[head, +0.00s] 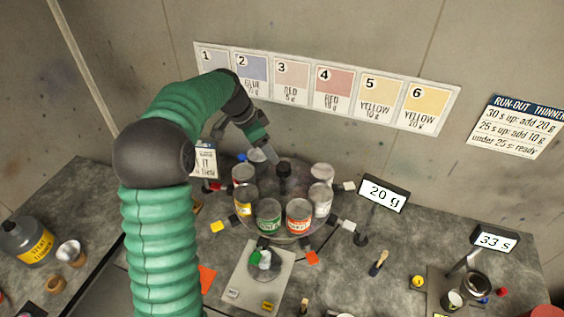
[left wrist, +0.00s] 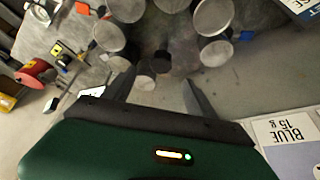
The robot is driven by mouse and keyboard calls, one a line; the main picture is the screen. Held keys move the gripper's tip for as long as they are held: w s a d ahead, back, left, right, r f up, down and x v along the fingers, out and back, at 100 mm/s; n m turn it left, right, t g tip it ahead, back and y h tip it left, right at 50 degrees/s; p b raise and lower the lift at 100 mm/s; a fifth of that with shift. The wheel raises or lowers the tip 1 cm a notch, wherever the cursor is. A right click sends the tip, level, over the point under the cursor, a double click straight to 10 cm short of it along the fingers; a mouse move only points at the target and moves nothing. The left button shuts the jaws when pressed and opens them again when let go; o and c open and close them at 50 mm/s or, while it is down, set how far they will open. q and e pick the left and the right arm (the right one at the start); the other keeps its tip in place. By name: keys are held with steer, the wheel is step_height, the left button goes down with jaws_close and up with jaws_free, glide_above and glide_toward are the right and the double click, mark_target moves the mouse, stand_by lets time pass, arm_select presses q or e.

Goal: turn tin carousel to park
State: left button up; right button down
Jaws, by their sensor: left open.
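The tin carousel (head: 284,198) is a round grey turntable on the bench, carrying several tins around a dark centre post (head: 284,170). A green-labelled tin (head: 268,216) and a red-labelled tin (head: 299,217) face the front; a yellow-labelled tin (head: 243,203) is at the left. My left gripper (head: 270,154) reaches over the back left of the carousel. In the left wrist view its open fingers (left wrist: 160,92) are apart and empty, with the dark post (left wrist: 162,62) just beyond them. Coloured tags ring the carousel; I cannot tell which one marks park. My right gripper is not in view.
A 20 g display (head: 383,194) stands right of the carousel and a 33 s display (head: 494,240) farther right. A pale board (head: 240,288) with small items lies in front. A thinner bottle (head: 28,240) is at left. The wall with colour cards (head: 325,88) is close behind.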

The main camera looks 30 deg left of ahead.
mark_target(283, 165)
arm_select(q)
steer(key=p+x, duration=0.1)
steer(key=x, duration=0.3)
steer(key=w+p+x, duration=0.1)
steer(key=x, duration=0.2)
steer(key=p+x, duration=0.1)
steer(key=x, duration=0.3)
steer(key=shift+w+d, duration=0.1)
steer(key=shift+w, duration=0.45)
steer(key=shift+d+f+p, duration=0.1)
steer(key=shift+f+p, duration=0.2)
steer(key=shift+f, duration=0.05)
steer(key=shift+s, duration=0.15)
steer(key=shift+s+r, duration=0.1)
steer(key=shift+s, duration=0.3)
steer(key=shift+c, duration=0.7)
steer(key=shift+w, duration=0.25)
steer(key=c, duration=1.2)
steer(key=shift+w, duration=0.1)
jaws_close()
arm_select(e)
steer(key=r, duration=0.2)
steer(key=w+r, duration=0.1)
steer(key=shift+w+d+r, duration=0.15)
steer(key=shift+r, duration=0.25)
